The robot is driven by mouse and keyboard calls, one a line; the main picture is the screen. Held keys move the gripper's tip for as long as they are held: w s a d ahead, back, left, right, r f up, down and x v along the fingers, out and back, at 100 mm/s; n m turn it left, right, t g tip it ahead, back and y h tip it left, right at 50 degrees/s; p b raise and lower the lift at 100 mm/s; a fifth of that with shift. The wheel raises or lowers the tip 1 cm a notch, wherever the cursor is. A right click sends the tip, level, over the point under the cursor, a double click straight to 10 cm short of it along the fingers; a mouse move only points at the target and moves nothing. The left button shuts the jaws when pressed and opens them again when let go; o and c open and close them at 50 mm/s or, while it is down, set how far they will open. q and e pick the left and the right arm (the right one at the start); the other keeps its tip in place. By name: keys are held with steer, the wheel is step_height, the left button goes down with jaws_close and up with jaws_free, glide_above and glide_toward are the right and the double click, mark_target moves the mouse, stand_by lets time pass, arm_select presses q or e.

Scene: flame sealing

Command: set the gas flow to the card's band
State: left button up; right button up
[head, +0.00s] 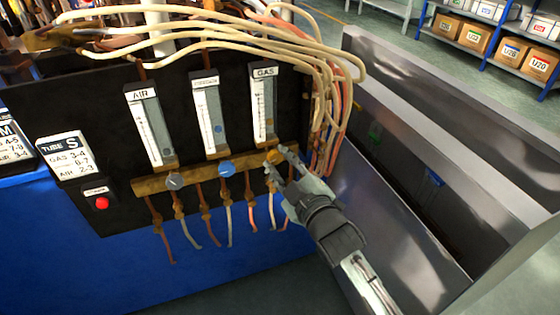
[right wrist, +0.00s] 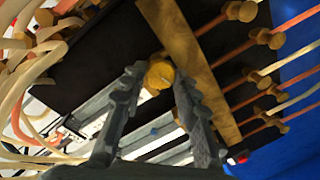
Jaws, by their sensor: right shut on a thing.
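A black panel (head: 115,120) carries three upright flowmeters: AIR (head: 150,124), a middle one (head: 210,115) whose label is hard to read, and GAS (head: 264,104). Below them, a brass bar (head: 198,174) bears a grey, a blue and a yellow knob. My right gripper (head: 279,159) is shut on the yellow gas knob (head: 273,156), under the GAS meter. In the right wrist view the knob (right wrist: 159,75) sits between the two fingers. A card (head: 65,157) reads TUBE S, GAS 3-4, AIR 2-3. The gas float's reading is too small to tell. My left gripper is out of view.
The grey air knob (head: 174,181) and blue knob (head: 226,169) are left of my gripper. A red button (head: 102,203) is at the panel's lower left. Pale hoses (head: 325,75) arch over the panel's right side. A metal trough (head: 410,190) stands to the right.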

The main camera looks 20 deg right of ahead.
steer(key=shift+n, duration=1)
steer(key=o, duration=1.2)
steer(key=shift+c, duration=0.2)
steer(key=s+r, duration=0.1)
steer(key=s, duration=1.1)
steer(key=shift+d, duration=0.45)
